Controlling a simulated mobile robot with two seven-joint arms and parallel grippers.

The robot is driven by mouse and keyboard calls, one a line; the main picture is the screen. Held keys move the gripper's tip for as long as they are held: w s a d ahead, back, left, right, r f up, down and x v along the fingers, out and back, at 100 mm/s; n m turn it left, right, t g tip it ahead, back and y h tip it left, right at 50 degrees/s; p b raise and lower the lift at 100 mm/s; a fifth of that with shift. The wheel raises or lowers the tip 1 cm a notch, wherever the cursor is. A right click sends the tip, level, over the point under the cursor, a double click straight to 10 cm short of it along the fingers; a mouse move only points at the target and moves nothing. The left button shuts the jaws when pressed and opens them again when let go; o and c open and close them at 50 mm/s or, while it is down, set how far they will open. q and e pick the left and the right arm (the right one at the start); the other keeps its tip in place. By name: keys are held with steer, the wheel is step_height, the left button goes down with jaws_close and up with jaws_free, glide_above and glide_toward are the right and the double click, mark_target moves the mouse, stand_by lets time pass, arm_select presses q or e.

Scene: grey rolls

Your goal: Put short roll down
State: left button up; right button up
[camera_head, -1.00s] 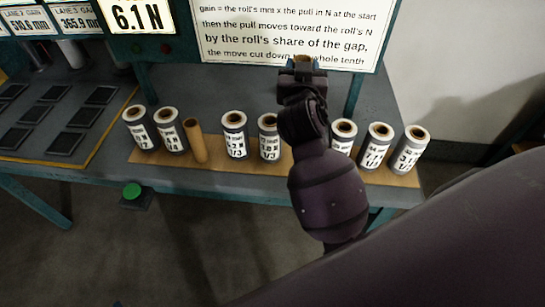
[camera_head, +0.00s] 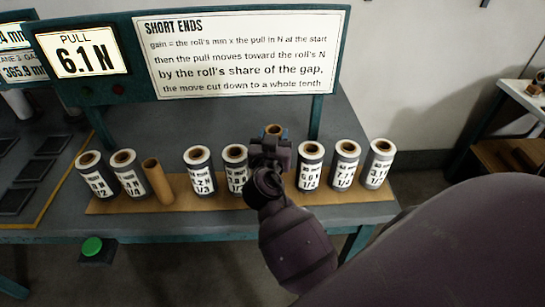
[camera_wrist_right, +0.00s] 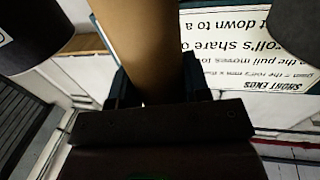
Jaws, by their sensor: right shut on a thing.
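My right gripper (camera_head: 271,140) is shut on the short roll, a plain brown tube whose open top end (camera_head: 274,130) shows above the fingers in the head view. In the right wrist view the brown tube (camera_wrist_right: 142,40) stands between the fingers (camera_wrist_right: 150,88). Its lower end is hidden behind my gripper and arm, so I cannot tell whether it touches the board. My gripper is over the gap in the row, between a grey roll (camera_head: 235,170) on its left and another grey roll (camera_head: 310,167) on its right. My left gripper is not in view.
The row stands on a brown board (camera_head: 180,200) along the bench's front edge, with several labelled grey rolls and a bare brown tube (camera_head: 158,181). A sign (camera_head: 240,55) and a pull display reading 6.1 N (camera_head: 87,52) stand behind. A green button (camera_head: 93,246) is at front left.

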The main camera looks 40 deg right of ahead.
steer(key=shift+f+b, duration=0.45)
steer(key=shift+f, duration=2.7)
steer(key=shift+f, duration=0.2)
steer(key=o, duration=0.7)
steer(key=shift+f+b, duration=0.1)
steer(key=shift+b, duration=0.2)
steer(key=o, duration=0.4)
steer(key=shift+o, duration=0.2)
